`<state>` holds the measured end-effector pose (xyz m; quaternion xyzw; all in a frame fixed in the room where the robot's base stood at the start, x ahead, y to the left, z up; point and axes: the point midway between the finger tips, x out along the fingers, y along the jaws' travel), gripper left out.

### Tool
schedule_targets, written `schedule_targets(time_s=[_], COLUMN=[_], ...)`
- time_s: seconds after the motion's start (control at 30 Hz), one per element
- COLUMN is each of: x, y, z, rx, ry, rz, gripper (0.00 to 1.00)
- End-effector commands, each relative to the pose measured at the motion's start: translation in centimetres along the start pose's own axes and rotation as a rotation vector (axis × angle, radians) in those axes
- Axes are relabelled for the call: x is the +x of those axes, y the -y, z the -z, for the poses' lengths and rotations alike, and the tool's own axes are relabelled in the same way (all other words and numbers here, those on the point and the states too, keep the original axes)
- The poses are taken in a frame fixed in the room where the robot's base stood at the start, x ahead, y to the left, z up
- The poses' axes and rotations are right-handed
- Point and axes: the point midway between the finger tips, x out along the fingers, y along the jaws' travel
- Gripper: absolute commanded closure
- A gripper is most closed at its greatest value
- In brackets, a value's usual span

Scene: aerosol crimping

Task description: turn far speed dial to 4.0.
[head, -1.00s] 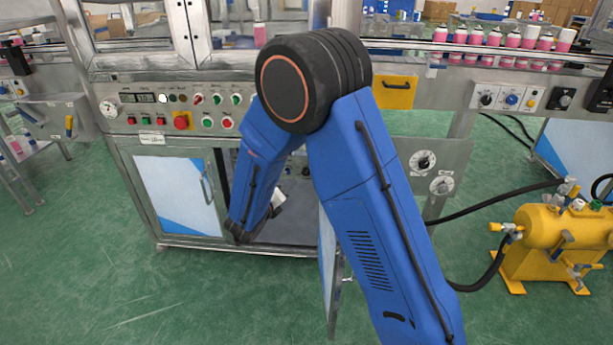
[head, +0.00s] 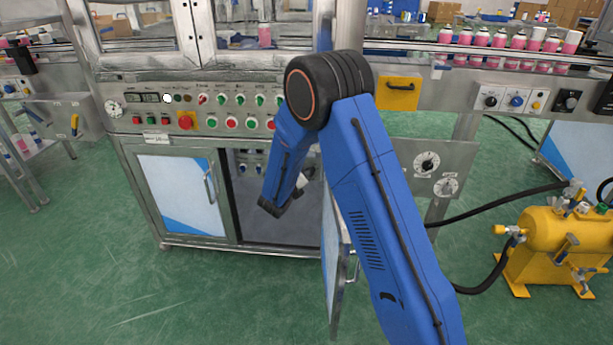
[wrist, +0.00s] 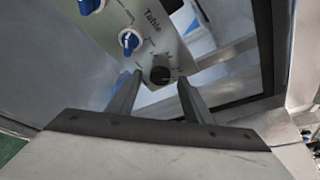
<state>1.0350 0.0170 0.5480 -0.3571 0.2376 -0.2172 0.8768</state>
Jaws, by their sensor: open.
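In the wrist view, a black round dial (wrist: 160,75) sits on a grey panel (wrist: 152,45) inside the cabinet, near lettering that reads "Table". Two blue-and-white dials, a nearer one (wrist: 130,41) and one at the top edge (wrist: 90,5), lie in line with it. My gripper (wrist: 159,79) is open, with the black dial seen between its fingertips; I cannot tell whether they touch it. The dial's setting is too small to read. In the head view, blue dials (head: 243,168) show in the cabinet; my arm hides part of that panel, and the fingers are not clear.
The open cabinet door (head: 333,255) stands just right of my wrist. A yellow tank (head: 560,240) with hoses stands on the floor at right. Buttons line the machine's front (head: 150,105).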

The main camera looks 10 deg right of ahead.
Motion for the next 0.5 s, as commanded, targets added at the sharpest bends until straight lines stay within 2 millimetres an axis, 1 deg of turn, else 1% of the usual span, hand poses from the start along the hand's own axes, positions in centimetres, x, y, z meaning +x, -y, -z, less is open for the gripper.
schedule_targets(time_s=[0.03, 0.1, 0.2, 0.5], x=[0.6, 1.1, 1.6, 1.8], y=[0.0, 0.0, 0.0, 0.0], z=[0.1, 0.1, 0.1, 0.0], rx=[0.000, 0.000, 0.000, 0.000], ry=[-0.002, -0.002, -0.001, 0.000], rz=[0.001, 0.001, 0.001, 0.000], gripper=[0.54, 0.54, 0.54, 0.54])
